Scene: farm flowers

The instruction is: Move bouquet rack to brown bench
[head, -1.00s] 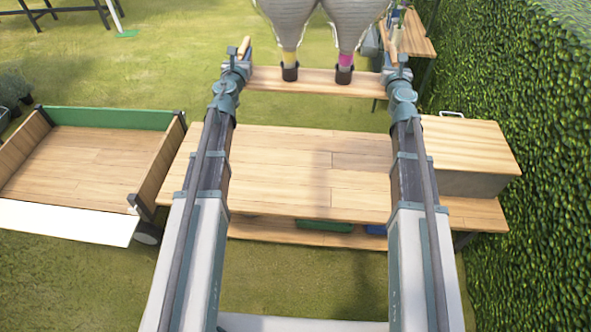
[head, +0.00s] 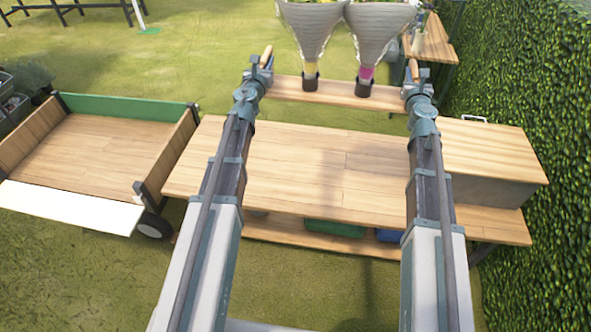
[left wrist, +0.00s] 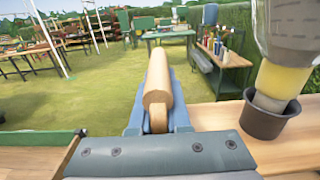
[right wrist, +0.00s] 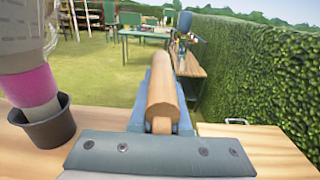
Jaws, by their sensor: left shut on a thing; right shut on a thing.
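The bouquet rack (head: 335,91) is a long wooden board with a wooden handle at each end. It carries two wrapped bouquets, one with a yellow base (head: 311,35) and one with a pink base (head: 377,38), in dark cups. My left gripper (head: 262,68) is shut on the left handle (left wrist: 157,85). My right gripper (head: 413,80) is shut on the right handle (right wrist: 162,90). The rack looks level. In the head view it appears at the far edge of the brown bench (head: 290,165); its height over the bench is unclear. The bouquet tops are cut off.
A wooden box (head: 490,145) with a handle occupies the bench's right end. A wooden cart (head: 95,150) stands at the left. A hedge (head: 535,90) borders the right. A green crate (head: 335,229) sits on the lower shelf. The bench top's middle is clear.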

